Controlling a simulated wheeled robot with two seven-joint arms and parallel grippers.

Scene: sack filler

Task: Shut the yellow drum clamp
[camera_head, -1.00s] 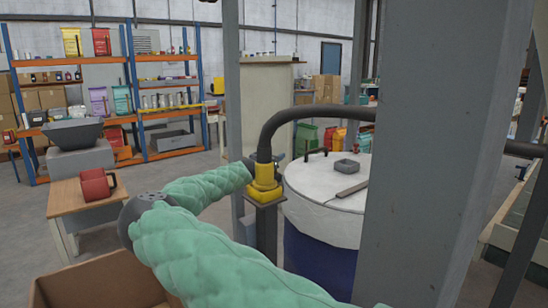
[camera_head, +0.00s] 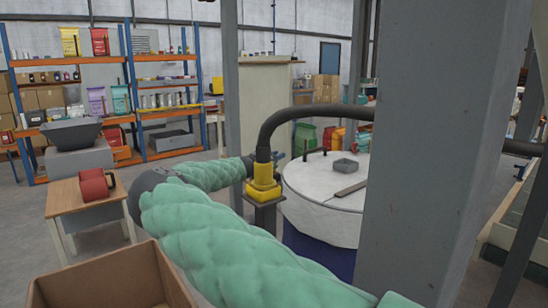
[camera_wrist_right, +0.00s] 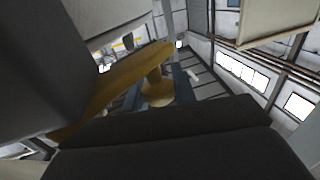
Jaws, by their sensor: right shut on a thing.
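A yellow clamp body (camera_head: 263,183) sits on a post at the end of a thick black hose, beside the blue drum with a white lid (camera_head: 322,190). I cannot tell how far the clamp is closed. My left gripper is out of view.
A grey column (camera_head: 425,150) stands close at the right and hides part of the drum. The black hose (camera_head: 310,112) arches over the drum. An open cardboard box (camera_head: 110,280) is at the lower left. A table with a red container (camera_head: 93,186) stands behind it.

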